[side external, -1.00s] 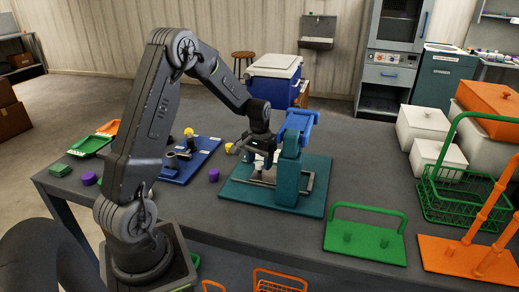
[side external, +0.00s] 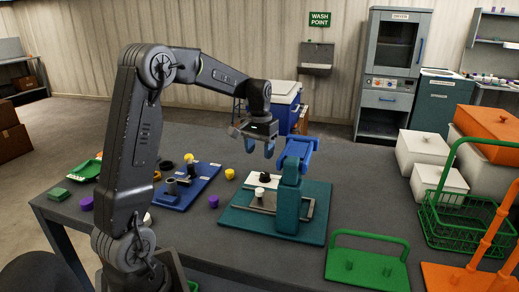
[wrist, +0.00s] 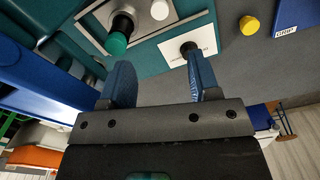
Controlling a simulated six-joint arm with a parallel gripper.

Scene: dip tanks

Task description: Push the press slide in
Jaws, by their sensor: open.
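The press has a teal base plate (side external: 232,220), a teal column (side external: 289,198) and a blue head (side external: 298,150). A white plate with a black knob (side external: 265,177), seemingly the slide, sits at the far left end of the grey frame (side external: 268,210). In the wrist view this white plate (wrist: 205,30) lies beyond my right finger, and its black knob (wrist: 189,47) is close to that fingertip in the picture. My gripper (side external: 254,145) is open and empty, above the white plate and left of the blue head. Its fingers (wrist: 158,75) are spread apart.
A white cylinder (side external: 259,192) stands in the press frame; a green knob (wrist: 117,43) is nearby in the wrist view. A blue board (side external: 178,197) with fittings, a yellow piece (side external: 230,173) and a purple piece (side external: 213,201) lie left. A green handled plate (side external: 365,262) is front right.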

